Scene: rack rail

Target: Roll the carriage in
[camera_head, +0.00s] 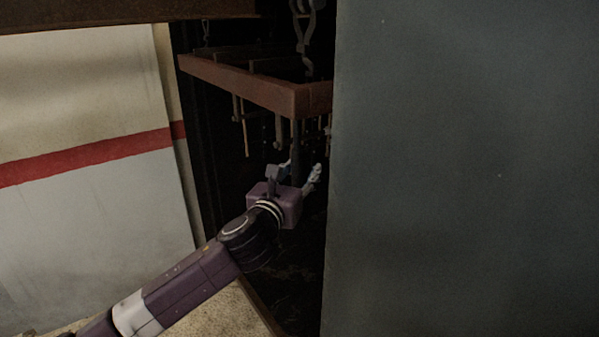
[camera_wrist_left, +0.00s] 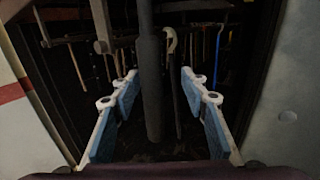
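The carriage (camera_head: 248,84) is a red-brown rectangular frame hanging in a dark opening, with several rods and hooks below it. Its right part is hidden behind a grey panel. My left gripper (camera_head: 299,170) is below the frame, at the opening. In the left wrist view, its two blue-padded fingers (camera_wrist_left: 159,74) stand wide apart. A thick dark vertical bar (camera_wrist_left: 152,95) shows between them, and neither finger visibly touches it. Whether the bar is within finger reach or beyond I cannot tell. My right gripper is not in view.
A large grey panel (camera_head: 465,170) fills the right side, close to my left gripper. A pale wall with a red stripe (camera_head: 90,158) stands left of the opening. A rusty beam (camera_head: 120,12) crosses the top left. A metal hook (camera_head: 305,30) hangs above the carriage.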

